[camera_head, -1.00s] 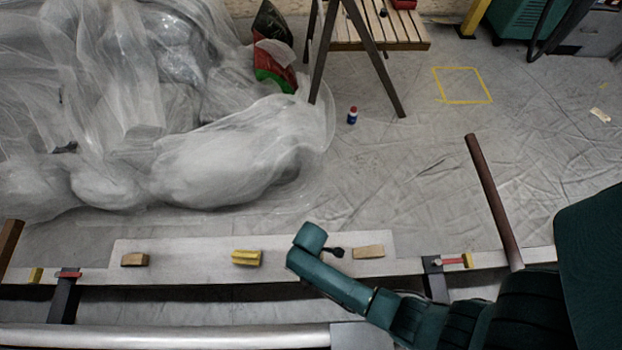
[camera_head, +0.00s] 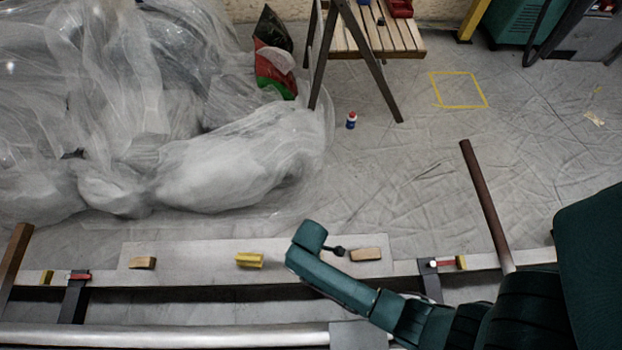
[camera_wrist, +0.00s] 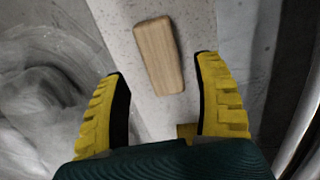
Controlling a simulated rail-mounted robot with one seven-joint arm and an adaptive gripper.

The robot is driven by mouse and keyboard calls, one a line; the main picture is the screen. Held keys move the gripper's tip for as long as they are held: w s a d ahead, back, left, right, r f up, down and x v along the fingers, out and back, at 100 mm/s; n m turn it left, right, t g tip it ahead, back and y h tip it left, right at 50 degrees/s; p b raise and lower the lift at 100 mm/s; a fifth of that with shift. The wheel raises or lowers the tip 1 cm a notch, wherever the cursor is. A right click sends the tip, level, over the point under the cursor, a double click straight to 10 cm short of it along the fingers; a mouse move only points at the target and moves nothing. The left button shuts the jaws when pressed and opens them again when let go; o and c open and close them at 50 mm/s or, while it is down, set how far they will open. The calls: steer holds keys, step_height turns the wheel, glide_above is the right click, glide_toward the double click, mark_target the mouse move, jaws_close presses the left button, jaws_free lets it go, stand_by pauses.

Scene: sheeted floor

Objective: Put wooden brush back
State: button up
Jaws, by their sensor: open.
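A pale wooden block with rounded corners (camera_head: 367,254) lies on the light plank, right of my wrist; this may be the wooden brush, but I see no bristles. In the wrist view the block (camera_wrist: 158,55) lies beyond my fingertips, between their lines and apart from both. My gripper (camera_wrist: 162,65) is open and empty over the plank; in the head view my arm mostly hides it. A second wooden block (camera_head: 142,263) lies on the plank at the left. A yellow block (camera_head: 249,260) lies between the two wooden blocks.
The plank (camera_head: 190,250) has red-handled clamps near both ends. Crumpled plastic sheeting (camera_head: 240,160) covers the floor behind it at left. A brown post (camera_head: 484,205) rises at right. A metal rail (camera_head: 170,336) runs in front. A yellow taped square (camera_head: 458,90) marks open floor.

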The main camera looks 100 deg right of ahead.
step_height(320, 180, up, 6)
steer(key=shift+f+p, duration=0.25)
steer(key=shift+p, duration=0.75)
steer(key=w+d+r+t+h, duration=0.1)
steer(key=w+r+t+h, duration=0.6)
steer(key=w+r, duration=2.25)
steer(key=w+a+r+t+y, duration=0.1)
steer(key=a+r+t+y, duration=0.2)
steer(key=r, duration=0.7)
steer(key=w+a+r+t+y, duration=0.1)
steer(key=a+r+t, duration=0.4)
steer(key=r, duration=0.4)
steer(key=s+a+r+t+y, duration=0.1)
steer(key=s+a+r+t, duration=0.2)
steer(key=r, duration=0.7)
steer(key=s+a+r+t+y, duration=0.1)
steer(key=s+a+r+t, duration=0.2)
steer(key=r, duration=0.7)
steer(key=shift+a+t+y, duration=0.3)
steer(key=shift+a+t, duration=0.3)
steer(key=shift+a, duration=0.2)
